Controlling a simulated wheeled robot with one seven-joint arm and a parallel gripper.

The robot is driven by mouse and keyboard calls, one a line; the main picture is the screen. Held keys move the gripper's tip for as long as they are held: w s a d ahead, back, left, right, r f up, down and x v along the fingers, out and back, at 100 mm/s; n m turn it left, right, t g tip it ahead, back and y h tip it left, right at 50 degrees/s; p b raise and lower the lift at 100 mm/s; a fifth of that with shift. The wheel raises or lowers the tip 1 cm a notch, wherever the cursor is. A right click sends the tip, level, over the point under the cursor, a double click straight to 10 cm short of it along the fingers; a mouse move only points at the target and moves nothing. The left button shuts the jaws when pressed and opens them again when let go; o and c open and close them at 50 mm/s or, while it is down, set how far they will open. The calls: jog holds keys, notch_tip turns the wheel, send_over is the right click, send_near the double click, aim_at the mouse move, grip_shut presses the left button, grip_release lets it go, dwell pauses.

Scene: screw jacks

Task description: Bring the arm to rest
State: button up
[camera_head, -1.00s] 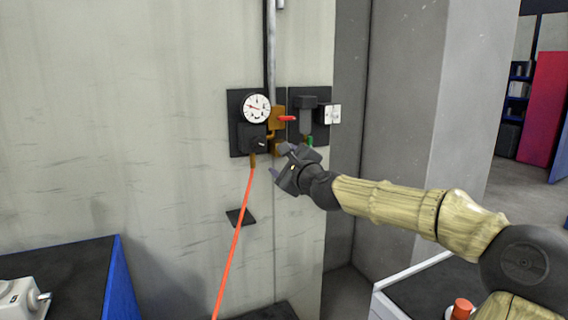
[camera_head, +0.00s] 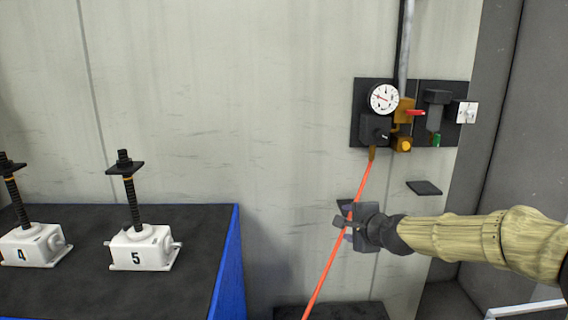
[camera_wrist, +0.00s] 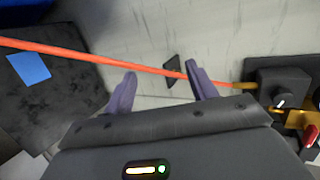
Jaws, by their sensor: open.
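My gripper (camera_head: 345,222) is open, at the end of my outstretched arm, in front of the wall and below the gauge panel. In the wrist view its two fingers (camera_wrist: 160,88) are spread apart. The orange hose (camera_head: 337,240) runs down from the panel and passes close to the fingers. In the wrist view the hose (camera_wrist: 75,54) crosses behind the fingertips. I cannot tell whether it touches them. Nothing is seen held between the fingers.
The panel carries a round gauge (camera_head: 384,98), a red-handled valve (camera_head: 415,112) and a switch (camera_head: 466,112). A small dark plate (camera_head: 424,187) is on the wall. Screw jacks 4 (camera_head: 36,244) and 5 (camera_head: 143,248) stand on the blue-edged bench (camera_head: 190,290) at left.

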jog(key=s+a+f+n+g+h, duration=0.1)
jog(key=s+a+f+n+g, duration=0.3)
jog(key=f, duration=0.3)
jog(key=s+a+f+n+g, duration=0.1)
jog(key=s+f+n+g, duration=0.1)
jog(key=s+f+n, duration=0.35)
jog(key=s+d+f+n+g+h, duration=0.1)
jog(key=s+f+n+g, duration=0.15)
jog(key=s, duration=0.65)
jog(key=s+d+f+n+g+h, duration=0.1)
jog(key=s+d+f+n, duration=0.2)
jog(key=s, duration=0.7)
notch_tip(320, 180, up, 14)
jog(key=n+p, duration=0.1)
jog(key=p, duration=1.3)
jog(key=shift+a+r, duration=0.2)
jog(key=shift+a, duration=0.25)
jog(key=shift+s+g, duration=0.1)
jog(key=shift+g, duration=0.15)
